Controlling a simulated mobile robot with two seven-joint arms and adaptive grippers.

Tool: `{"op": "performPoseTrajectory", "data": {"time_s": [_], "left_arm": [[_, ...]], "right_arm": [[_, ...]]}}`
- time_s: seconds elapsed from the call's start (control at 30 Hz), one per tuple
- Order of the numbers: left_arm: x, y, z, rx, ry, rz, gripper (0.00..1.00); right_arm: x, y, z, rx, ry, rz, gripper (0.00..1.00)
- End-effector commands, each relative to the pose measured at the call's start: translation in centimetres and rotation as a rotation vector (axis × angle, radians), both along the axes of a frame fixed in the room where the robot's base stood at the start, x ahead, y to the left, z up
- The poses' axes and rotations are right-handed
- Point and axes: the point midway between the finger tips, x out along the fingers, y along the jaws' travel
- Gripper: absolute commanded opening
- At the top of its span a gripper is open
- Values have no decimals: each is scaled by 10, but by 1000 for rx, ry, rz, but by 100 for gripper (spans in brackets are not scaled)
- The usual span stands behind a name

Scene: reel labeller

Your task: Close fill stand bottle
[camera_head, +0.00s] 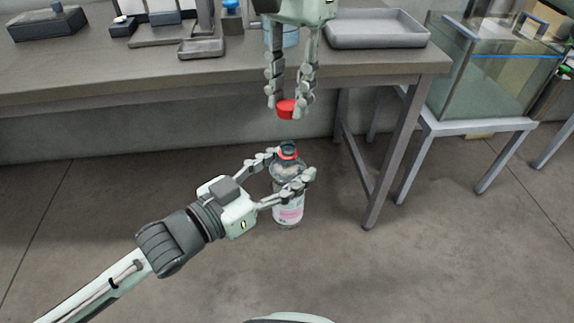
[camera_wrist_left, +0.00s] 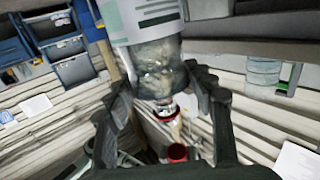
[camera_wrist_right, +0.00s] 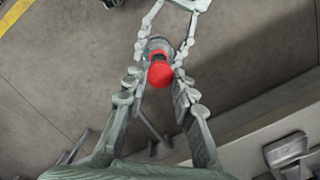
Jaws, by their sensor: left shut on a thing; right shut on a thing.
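A clear bottle (camera_head: 288,213) with a pink and white label and a red ring at its neck is held upright in the air in front of the table. My left gripper (camera_head: 293,176) is shut around its upper body; the bottle also shows in the left wrist view (camera_wrist_left: 155,66). My right gripper (camera_head: 287,107) points down and is shut on a red cap (camera_head: 286,109). The cap is apart from the bottle, a little above its dark mouth. In the right wrist view the cap (camera_wrist_right: 160,74) covers part of the bottle's top.
The grey table (camera_head: 380,66) is behind the bottle, its edge close to my right gripper. It bears a large grey tray (camera_head: 376,42), a small tray (camera_head: 201,50) and a dark box (camera_head: 47,25). A glass tank (camera_head: 505,80) on a stand is at the right. The floor below the bottle is clear.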

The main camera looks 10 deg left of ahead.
Motion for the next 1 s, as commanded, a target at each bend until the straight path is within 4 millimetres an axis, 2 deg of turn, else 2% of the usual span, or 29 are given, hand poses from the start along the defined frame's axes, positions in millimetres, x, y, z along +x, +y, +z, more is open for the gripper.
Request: {"op": "performPoseTrajectory", "data": {"time_s": [0.27,0.63,1.0], "left_arm": [[0,0,2,-2,-4,-1,0],[0,0,2,-2,-4,-1,0],[0,0,2,-2,-4,-1,0]], "right_arm": [[0,0,-6,0,1,1,14],[0,-1,-38,1,1,1,14],[-1,0,-41,-2,1,1,14]]}}
